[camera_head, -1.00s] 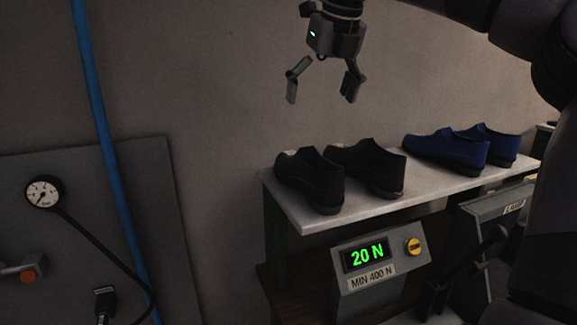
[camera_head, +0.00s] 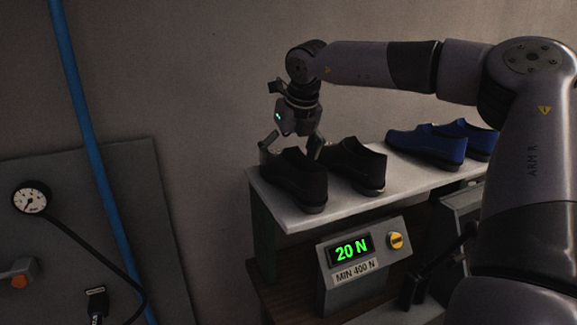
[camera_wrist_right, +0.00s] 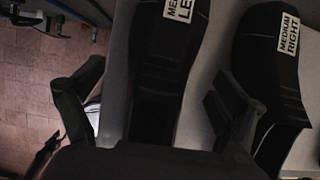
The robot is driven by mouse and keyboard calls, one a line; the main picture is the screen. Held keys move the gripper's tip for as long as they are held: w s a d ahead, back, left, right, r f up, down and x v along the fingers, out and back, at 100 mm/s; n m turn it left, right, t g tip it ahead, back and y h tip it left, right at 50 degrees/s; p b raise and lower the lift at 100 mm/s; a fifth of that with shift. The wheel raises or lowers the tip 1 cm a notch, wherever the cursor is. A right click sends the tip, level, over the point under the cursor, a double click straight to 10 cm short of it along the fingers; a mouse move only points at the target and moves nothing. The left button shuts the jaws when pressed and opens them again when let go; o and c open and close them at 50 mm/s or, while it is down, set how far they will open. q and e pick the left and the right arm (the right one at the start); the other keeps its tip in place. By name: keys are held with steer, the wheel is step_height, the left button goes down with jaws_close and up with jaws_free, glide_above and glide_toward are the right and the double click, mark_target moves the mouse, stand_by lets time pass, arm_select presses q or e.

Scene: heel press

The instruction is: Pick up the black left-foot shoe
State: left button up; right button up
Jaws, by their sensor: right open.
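The black left-foot shoe (camera_head: 297,180) stands on the light shelf (camera_head: 283,214), at the left end of the row. It also shows in the right wrist view (camera_wrist_right: 168,72), where its label is partly cut off and reads "LE". My right gripper (camera_head: 291,150) is open and low over this shoe, with its fingers apart on either side of it. In the right wrist view the open fingers (camera_wrist_right: 152,112) flank the shoe, and I see no grip on it. The black right-foot shoe (camera_head: 357,167) stands beside it; its label reads "RIGHT" in the right wrist view (camera_wrist_right: 275,75). My left gripper is not in view.
Blue shoes (camera_head: 428,145) stand farther right on the shelf. A force display (camera_head: 352,250) reading 20 N sits below the shelf front. A panel with a gauge (camera_head: 31,198) and a blue pipe (camera_head: 85,130) are at the left. A wall stands behind the shelf.

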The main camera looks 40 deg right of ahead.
steer(key=shift+x, duration=1.15)
steer(key=shift+r, duration=0.15)
steer(key=shift+c, duration=0.7)
steer(key=c, duration=1.5)
